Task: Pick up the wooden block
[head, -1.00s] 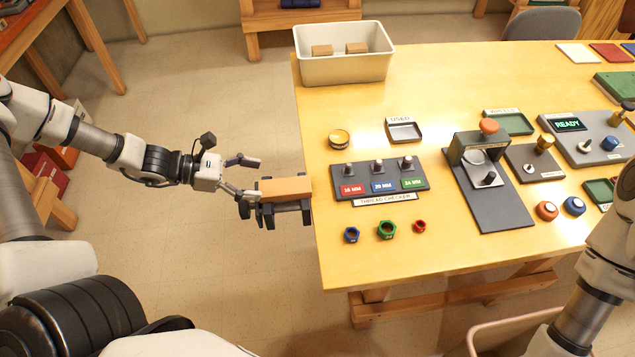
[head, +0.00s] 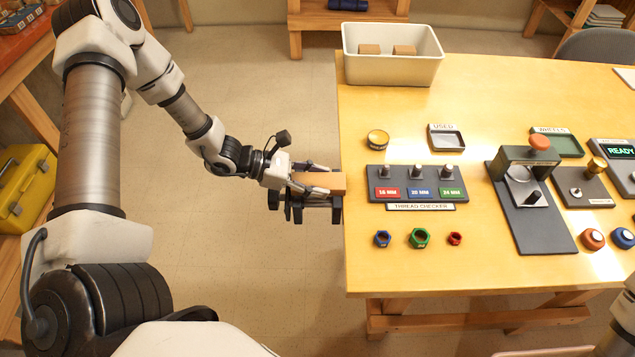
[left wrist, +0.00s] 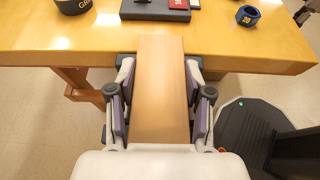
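The wooden block (head: 322,183) is a plain orange-brown bar. It rests on a dark pronged holder (head: 335,212) at the table's left edge. My left gripper (head: 318,178) reaches in from the left, its fingers on either side of the block. In the left wrist view the block (left wrist: 160,95) runs lengthwise between the two fingers (left wrist: 160,72), with a narrow gap showing at each fingertip. The gripper is open around the block. The block's underside is hidden. My right gripper is out of view.
Open floor lies left of the table.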

